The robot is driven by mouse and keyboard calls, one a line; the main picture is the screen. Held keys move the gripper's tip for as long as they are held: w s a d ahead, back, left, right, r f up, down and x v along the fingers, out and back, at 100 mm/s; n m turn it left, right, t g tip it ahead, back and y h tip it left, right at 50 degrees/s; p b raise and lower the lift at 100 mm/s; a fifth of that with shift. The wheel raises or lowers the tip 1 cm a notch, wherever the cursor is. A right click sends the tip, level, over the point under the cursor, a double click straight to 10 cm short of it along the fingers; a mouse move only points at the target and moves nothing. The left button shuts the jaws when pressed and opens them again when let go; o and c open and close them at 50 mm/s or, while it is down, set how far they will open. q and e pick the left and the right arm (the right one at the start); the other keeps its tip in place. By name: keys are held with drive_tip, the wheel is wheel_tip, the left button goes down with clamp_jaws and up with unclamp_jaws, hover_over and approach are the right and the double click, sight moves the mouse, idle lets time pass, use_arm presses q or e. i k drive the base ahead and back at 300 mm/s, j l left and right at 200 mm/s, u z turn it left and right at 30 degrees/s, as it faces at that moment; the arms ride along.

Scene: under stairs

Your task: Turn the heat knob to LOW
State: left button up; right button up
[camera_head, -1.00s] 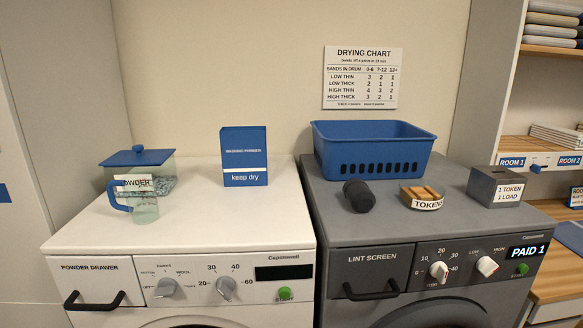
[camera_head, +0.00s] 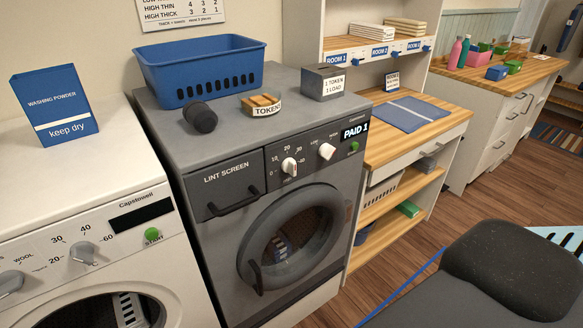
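The grey dryer (camera_head: 228,165) stands in the middle of the view, angled toward the right. The heat knob (camera_head: 327,151) is the white knob at the right of its control panel, below small lettering for its settings. Its pointer is too small to read for certain. A second white knob (camera_head: 290,167), with a numbered dial, sits to its left. The display (camera_head: 355,131) reads PAID 1, with a green button (camera_head: 353,147) below it. Neither gripper is in view, and nothing touches the heat knob.
The dryer's round door (camera_head: 285,235) appears closed. A blue basket (camera_head: 200,75), a dark cylinder (camera_head: 201,117), a token dish (camera_head: 264,107) and a token box (camera_head: 322,82) stand on top. A white washer (camera_head: 75,200) is left. A dark rounded form fills the lower right. Wooden floor shows between.

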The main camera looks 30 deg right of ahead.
sight(326, 151)
drive_tip(key=z, duration=1.3)
